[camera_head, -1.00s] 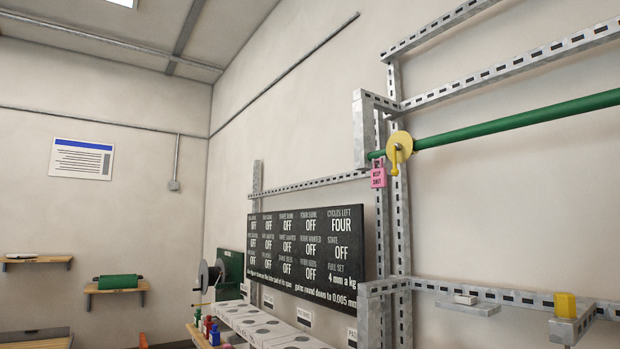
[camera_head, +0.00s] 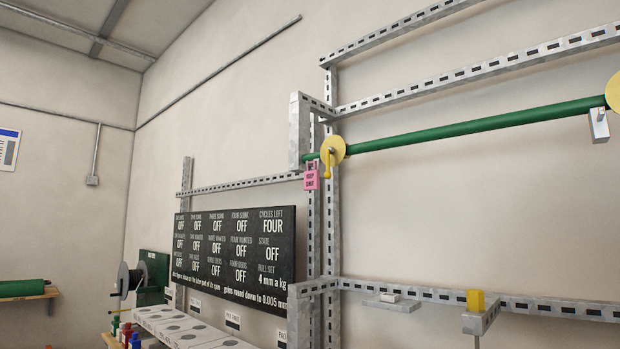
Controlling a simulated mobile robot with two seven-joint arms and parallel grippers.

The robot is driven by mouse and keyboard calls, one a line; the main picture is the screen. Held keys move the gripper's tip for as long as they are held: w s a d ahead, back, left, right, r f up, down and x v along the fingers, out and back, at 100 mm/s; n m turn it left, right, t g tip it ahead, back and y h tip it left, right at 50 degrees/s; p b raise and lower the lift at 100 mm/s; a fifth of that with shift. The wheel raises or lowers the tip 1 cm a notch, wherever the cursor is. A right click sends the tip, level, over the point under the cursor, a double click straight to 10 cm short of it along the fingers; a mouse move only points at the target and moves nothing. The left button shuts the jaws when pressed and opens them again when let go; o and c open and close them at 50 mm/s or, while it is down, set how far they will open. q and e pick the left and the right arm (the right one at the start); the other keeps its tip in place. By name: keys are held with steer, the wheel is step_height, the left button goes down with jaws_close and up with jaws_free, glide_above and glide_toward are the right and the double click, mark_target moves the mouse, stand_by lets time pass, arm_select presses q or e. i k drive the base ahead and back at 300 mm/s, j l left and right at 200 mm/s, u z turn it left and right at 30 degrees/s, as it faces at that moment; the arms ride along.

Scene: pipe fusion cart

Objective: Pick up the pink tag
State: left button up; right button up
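The pink tag (camera_head: 311,180) hangs upright high on the wall frame, just below the left end of the green pipe (camera_head: 460,130). It carries dark lettering and hangs close beside a yellow disc with a lever (camera_head: 331,155). The tag's upper fastening is too small to make out clearly. Neither of my grippers shows in the head view.
A black display board (camera_head: 235,245) is mounted below and left of the tag. Slotted metal rails (camera_head: 440,292) and uprights surround the pipe. A small bracket holds a yellow block (camera_head: 475,301) at lower right. A white row with round openings (camera_head: 180,328) lies below the board.

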mark_target(311, 177)
steer(key=i+j, duration=0.25)
steer(key=i+j+z, duration=0.1)
steer(key=j, duration=0.3)
steer(key=i+j, duration=0.3)
steer(key=i+j+z, duration=0.1)
steer(key=i+j, duration=0.15)
steer(key=j, duration=0.15)
steer(key=i+j, duration=0.2)
steer(key=j, duration=0.15)
steer(key=i+j, duration=0.2)
steer(key=j, duration=0.15)
steer(key=z, duration=0.05)
